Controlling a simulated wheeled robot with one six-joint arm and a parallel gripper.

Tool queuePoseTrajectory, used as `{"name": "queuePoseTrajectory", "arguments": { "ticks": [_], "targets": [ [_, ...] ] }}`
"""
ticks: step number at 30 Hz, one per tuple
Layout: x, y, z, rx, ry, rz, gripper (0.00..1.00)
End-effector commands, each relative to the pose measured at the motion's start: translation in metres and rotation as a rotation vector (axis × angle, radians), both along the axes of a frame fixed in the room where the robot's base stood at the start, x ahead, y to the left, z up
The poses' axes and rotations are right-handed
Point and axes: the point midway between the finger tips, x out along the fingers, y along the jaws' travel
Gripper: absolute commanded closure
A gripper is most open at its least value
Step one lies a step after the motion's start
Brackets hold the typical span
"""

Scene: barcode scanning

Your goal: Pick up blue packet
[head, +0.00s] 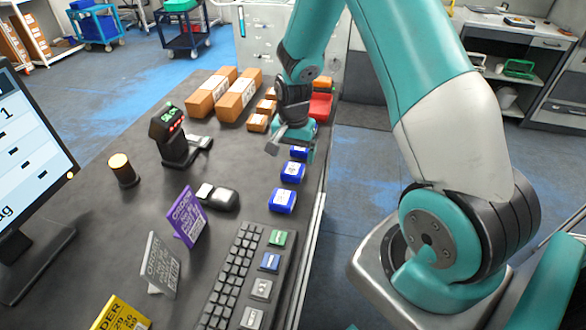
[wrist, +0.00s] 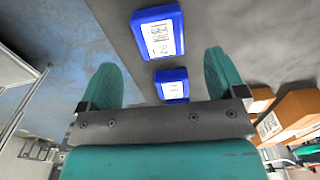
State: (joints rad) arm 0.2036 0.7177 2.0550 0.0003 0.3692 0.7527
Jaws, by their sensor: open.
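Three blue packets with white labels lie in a row along the right edge of the dark table: a near one (head: 283,200), a middle one (head: 292,172) and a far one (head: 299,152), partly hidden by my gripper. My gripper (head: 290,146) is over the far end of this row, open and empty. In the wrist view my gripper (wrist: 160,64) has its two teal fingers wide apart. One blue packet (wrist: 172,86) shows between the fingers, close to the palm plate; another blue packet (wrist: 158,35) shows beyond the fingertips. Neither is touched by a finger.
A red packet (head: 320,106) and cardboard boxes (head: 236,96) are at the table's far end. A scanner (head: 172,137), a black mouse-like device (head: 222,199), a keyboard (head: 237,275), order cards (head: 188,216) and a monitor (head: 30,165) occupy the left and front. Floor lies right of the table.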

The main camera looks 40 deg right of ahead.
Motion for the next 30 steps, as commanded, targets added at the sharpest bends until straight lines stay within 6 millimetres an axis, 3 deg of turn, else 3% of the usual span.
{"name": "queuePoseTrajectory", "arguments": {
  "ticks": [7,15,24,30],
  "targets": [
    [-0.001,0.002,-0.017,0.001,0.003,0.002,0.11],
    [-0.002,0.003,-0.054,0.0,0.001,0.001,0.11],
    [-0.002,0.003,-0.059,0.001,-0.001,0.002,0.11],
    [-0.002,0.003,-0.059,0.001,-0.001,0.002,0.57]
  ]
}}
